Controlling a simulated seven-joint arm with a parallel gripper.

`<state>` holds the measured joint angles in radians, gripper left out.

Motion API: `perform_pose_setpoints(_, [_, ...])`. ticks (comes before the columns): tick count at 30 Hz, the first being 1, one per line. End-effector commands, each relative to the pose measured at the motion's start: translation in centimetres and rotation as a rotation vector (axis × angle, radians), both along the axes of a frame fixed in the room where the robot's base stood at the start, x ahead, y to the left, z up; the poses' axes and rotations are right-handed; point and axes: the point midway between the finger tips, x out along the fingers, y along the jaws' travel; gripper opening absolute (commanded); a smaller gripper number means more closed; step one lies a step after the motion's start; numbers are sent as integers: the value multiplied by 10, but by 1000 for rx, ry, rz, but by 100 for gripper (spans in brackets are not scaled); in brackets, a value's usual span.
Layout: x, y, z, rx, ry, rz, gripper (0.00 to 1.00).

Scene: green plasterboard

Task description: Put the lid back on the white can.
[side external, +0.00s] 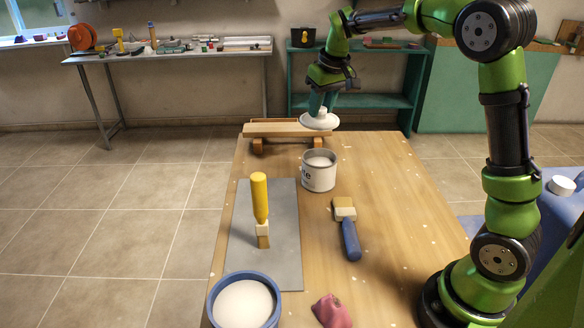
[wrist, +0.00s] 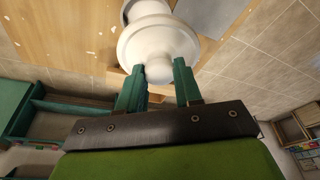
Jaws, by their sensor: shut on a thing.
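The white lid (side external: 319,121) is a round disc with a knob, held level in the air. My gripper (side external: 321,108) is shut on the lid's knob. In the wrist view the two green fingers of my gripper (wrist: 160,82) pinch the knob of the lid (wrist: 150,40). The white can (side external: 318,174) stands upright and open on the table, with pale contents near its rim. The lid is above the can and apart from it, over the can's far side. In the wrist view the lid hides most of the can (wrist: 142,8).
A wooden rack (side external: 287,129) lies at the table's far end. A yellow-handled brush (side external: 261,205) is on a grey sheet (side external: 285,225). A blue-handled brush (side external: 349,235) lies right of it. A blue tub (side external: 217,300) and a red cloth (side external: 332,310) are at the near end.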

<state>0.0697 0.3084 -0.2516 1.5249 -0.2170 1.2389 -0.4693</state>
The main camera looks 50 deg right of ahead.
Motion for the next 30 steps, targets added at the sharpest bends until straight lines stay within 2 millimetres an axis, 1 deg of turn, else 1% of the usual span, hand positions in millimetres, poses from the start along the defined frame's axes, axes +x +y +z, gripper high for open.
perform_pose_setpoints(1, [5, -10, -1, -6, 1, -29, 6])
perform_pose_setpoints(4, [11, -25, -3, -15, 1, -76, 6])
perform_pose_setpoints(6, [9, -22, -18, -11, 4, -70, 6])
perform_pose_setpoints(12, [9, -21, -45, -11, 2, -68, 6])
perform_pose_setpoints(20, [9, -21, -61, -11, 2, -67, 5])
perform_pose_setpoints(30, [9, -21, -93, -12, 2, -67, 5])
